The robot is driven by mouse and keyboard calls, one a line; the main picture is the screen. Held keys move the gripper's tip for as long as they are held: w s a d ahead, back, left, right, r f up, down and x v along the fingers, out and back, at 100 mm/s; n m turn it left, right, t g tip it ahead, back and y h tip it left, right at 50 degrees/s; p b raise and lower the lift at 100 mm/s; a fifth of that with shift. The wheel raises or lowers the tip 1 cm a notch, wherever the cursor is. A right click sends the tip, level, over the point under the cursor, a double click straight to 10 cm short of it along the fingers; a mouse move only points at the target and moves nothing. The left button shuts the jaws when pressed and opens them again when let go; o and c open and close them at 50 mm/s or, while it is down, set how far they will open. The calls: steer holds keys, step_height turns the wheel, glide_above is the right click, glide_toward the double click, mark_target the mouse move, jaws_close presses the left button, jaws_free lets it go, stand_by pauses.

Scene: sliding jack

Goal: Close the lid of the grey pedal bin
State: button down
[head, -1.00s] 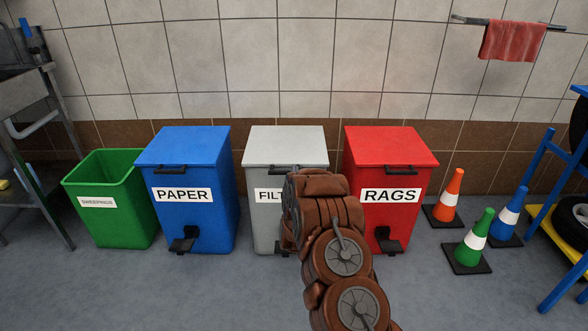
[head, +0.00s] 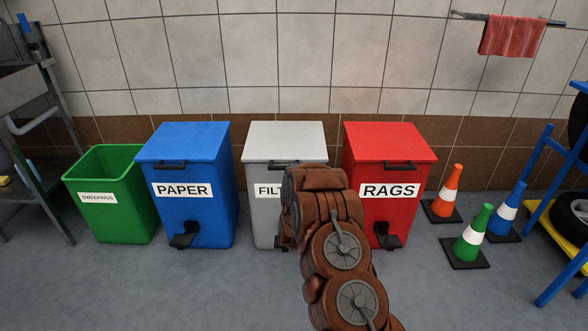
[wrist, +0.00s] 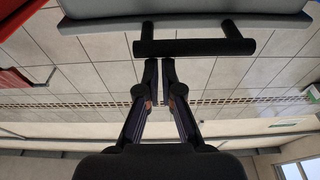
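The grey pedal bin (head: 262,205) stands between the blue and red bins, its label partly covered by my arm. Its grey lid (head: 285,140) lies flat across the top in the head view, level with the neighbouring lids; I see no clear gap under it. The lid's black handle (wrist: 195,47) shows in the wrist view at the grey front edge (wrist: 185,24). My gripper (wrist: 159,62) is just short of the handle in the wrist picture; contact cannot be told. Its fingertips are close together with only a sliver between them and nothing held. The head view hides the fingers behind my arm.
The blue PAPER bin (head: 185,215) and red RAGS bin (head: 385,212) stand close on either side, lids down. An open green bin (head: 120,215) is at left. Several cones, such as the green one (head: 473,232), stand at right. The floor in front is clear.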

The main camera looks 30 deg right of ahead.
steer(key=v, duration=0.8)
steer(key=shift+s, duration=0.35)
steer(key=shift+a, duration=0.1)
